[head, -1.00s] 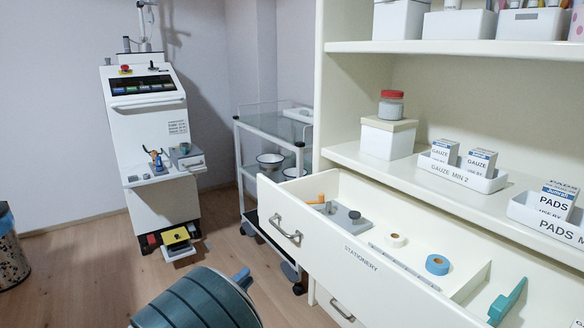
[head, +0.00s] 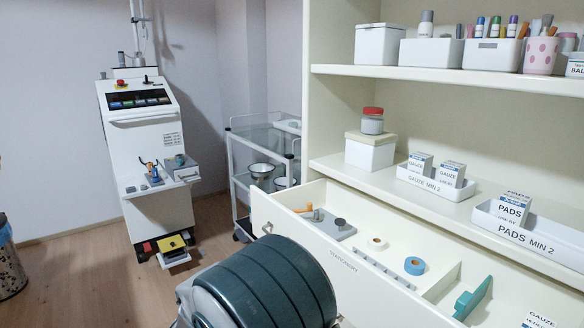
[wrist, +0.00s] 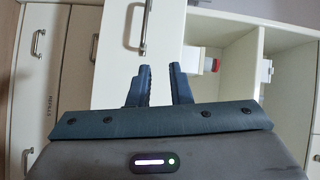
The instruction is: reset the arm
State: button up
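My arm shows in the head view as a dark ribbed link (head: 265,285) at the bottom centre, in front of the open drawer's left end. My gripper is hidden in the head view. In the wrist view, my gripper (wrist: 159,84) has its two blue fingers standing apart with nothing between them. Behind the fingers are white cabinet fronts with metal handles and an open compartment. The fingers look clear of these surfaces, though the exact distance cannot be told.
A white console (head: 150,165) is at the left. Bare wooden floor lies left of my arm.

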jog(key=s+d+r+n+g+y+p, duration=0.1)
jog(key=d+r+n+g+y+p, duration=0.3)
jog(key=r+p, duration=0.45)
jog(key=s+d+r+n+g+y+p, duration=0.15)
jog(key=d+r+n+y+p, duration=0.4)
jog(key=r, duration=0.55)
jog(key=s+d+r+n+g+h+p, duration=0.2)
jog(key=s+d+r+n+g+p, duration=0.2)
jog(key=s+d+p, duration=0.3)
jog(key=s+d+r+n+g+h+p, duration=0.2)
jog(key=s+d+r+n+g+p, duration=0.2)
jog(key=s, duration=1.3)
jog(key=d+r+n+p, duration=0.1)
jog(key=d+p, duration=0.2)
jog(key=d, duration=0.3)
jog(key=shift+s+r+n, duration=0.3)
jog(key=shift+r+n, duration=0.05)
jog(key=shift+r, duration=0.05)
